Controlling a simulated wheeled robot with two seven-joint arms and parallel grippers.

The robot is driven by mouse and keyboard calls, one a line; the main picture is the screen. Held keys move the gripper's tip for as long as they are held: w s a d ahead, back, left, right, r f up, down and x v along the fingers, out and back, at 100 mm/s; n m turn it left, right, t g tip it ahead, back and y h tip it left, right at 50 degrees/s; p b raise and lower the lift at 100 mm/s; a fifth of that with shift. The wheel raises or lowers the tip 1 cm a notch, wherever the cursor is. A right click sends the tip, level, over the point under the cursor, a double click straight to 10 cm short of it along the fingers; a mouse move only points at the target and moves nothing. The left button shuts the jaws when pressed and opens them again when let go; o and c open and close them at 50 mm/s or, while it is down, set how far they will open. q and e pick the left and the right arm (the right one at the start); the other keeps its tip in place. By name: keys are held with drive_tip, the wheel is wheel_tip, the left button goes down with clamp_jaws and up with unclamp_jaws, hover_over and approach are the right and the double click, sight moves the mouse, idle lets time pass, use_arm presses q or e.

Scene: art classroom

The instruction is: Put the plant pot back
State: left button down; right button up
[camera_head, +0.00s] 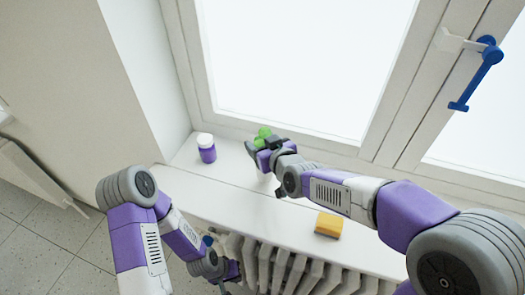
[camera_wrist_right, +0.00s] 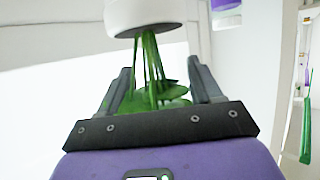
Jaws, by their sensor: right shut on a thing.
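The plant shows as a green patch (camera_head: 263,134) at my right gripper (camera_head: 258,147), over the window sill near the glass. In the right wrist view its white pot (camera_wrist_right: 143,15) is at the top edge, partly cut off. Green stems and leaves (camera_wrist_right: 152,75) run from the pot down between the dark fingers of my right gripper (camera_wrist_right: 155,90), which is shut on the plant.
A purple jar with a white lid (camera_head: 206,148) stands on the sill (camera_head: 235,185) left of my right gripper. A yellow sponge (camera_head: 328,224) lies near the sill's front edge. The radiator (camera_head: 290,268) is below. A blue window handle (camera_head: 478,75) is at upper right.

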drive_tip(key=shift+f, duration=0.6)
use_arm(q)
drive_tip(key=shift+f, duration=0.25)
use_arm(e)
drive_tip(key=shift+w+r, duration=0.1)
drive_tip(key=o, duration=1.7)
drive_tip(key=shift+f, duration=0.2)
use_arm(q)
drive_tip(key=shift+f, duration=0.2)
